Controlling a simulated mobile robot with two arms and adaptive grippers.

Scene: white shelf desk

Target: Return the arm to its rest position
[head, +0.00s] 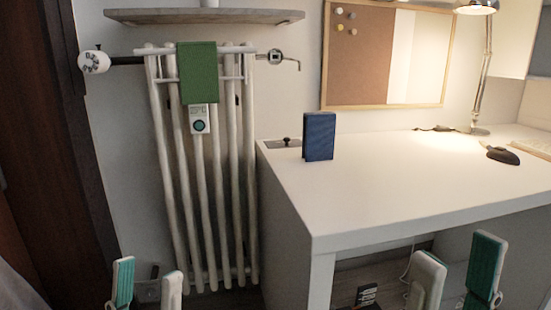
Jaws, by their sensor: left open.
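My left gripper (147,287) is at the bottom left of the head view, low in front of the radiator. Its two fingers stand apart with nothing between them, so it is open and empty. My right gripper (456,275) is at the bottom right, in front of the desk. Its two fingers are also apart, with nothing seen between them. Both grippers point upward in the picture, and their lower parts are cut off by the bottom edge.
The white desk (430,180) fills the right; its front corner is near the centre. A blue book (319,137) stands upright on it, with a dark mouse (502,155) and lamp (484,65) farther right. A radiator (205,190) with a green cloth (197,72) stands behind.

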